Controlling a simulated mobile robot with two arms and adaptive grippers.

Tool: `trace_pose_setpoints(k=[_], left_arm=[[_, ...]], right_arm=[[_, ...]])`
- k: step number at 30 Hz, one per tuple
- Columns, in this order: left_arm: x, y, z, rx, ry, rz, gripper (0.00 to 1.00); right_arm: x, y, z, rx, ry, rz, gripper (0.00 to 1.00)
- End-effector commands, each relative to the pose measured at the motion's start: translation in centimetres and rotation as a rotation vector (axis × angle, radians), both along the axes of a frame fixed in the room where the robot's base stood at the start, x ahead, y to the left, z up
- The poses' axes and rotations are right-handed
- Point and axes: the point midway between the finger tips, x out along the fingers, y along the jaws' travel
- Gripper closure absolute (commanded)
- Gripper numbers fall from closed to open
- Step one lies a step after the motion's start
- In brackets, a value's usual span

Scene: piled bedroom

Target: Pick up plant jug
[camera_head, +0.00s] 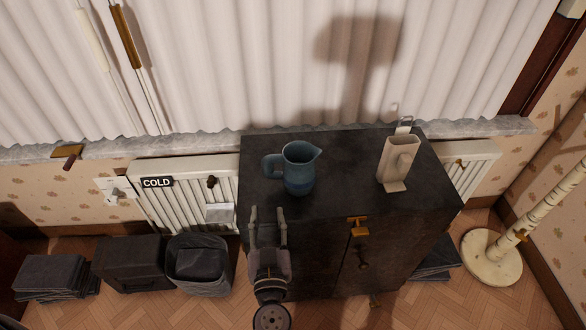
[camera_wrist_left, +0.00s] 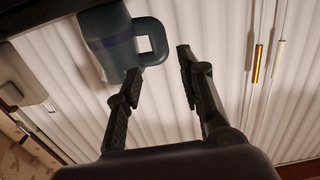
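The plant jug is a blue jug (camera_head: 299,170) with its handle to the left and spout to the right. It stands upright on the dark cabinet (camera_head: 335,185), near its left side. My left gripper (camera_head: 268,211) is at the cabinet's front left edge, in front of the jug and apart from it in the head view. Its fingers are spread and nothing is between them. In the left wrist view, the jug (camera_wrist_left: 108,42) and its handle show beyond the open fingers (camera_wrist_left: 158,65), up and to the left. My right gripper is not in view.
A radiator (camera_head: 185,200) and a curtain (camera_head: 240,70) are behind. A bin (camera_head: 200,275) and a dark box (camera_head: 133,265) stand on the floor at left. The cabinet top between jug and beige object is clear.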

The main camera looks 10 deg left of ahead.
Motion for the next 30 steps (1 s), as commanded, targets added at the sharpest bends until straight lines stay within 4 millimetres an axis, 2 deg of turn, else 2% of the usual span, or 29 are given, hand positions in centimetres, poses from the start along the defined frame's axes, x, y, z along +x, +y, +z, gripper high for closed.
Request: trace_pose_setpoints(k=[3,9,17,24,30], left_arm=[[2.8,0.7,0.2,0.003,-0.004,-0.002,0.65],[6.6,1.8,0.2,0.002,-0.004,-0.002,0.65],[8.6,2.4,0.0,0.001,-0.001,-0.003,0.65],[11.9,3.1,0.3,0.002,-0.003,-0.002,0.65],[13.4,3.6,0.3,0.0,-0.001,-0.003,0.65]], right_arm=[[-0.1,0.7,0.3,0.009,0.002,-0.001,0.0],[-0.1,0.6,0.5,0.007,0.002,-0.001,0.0],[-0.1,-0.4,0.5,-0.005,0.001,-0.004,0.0],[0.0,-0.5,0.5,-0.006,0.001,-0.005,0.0],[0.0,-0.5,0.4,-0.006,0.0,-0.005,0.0]])
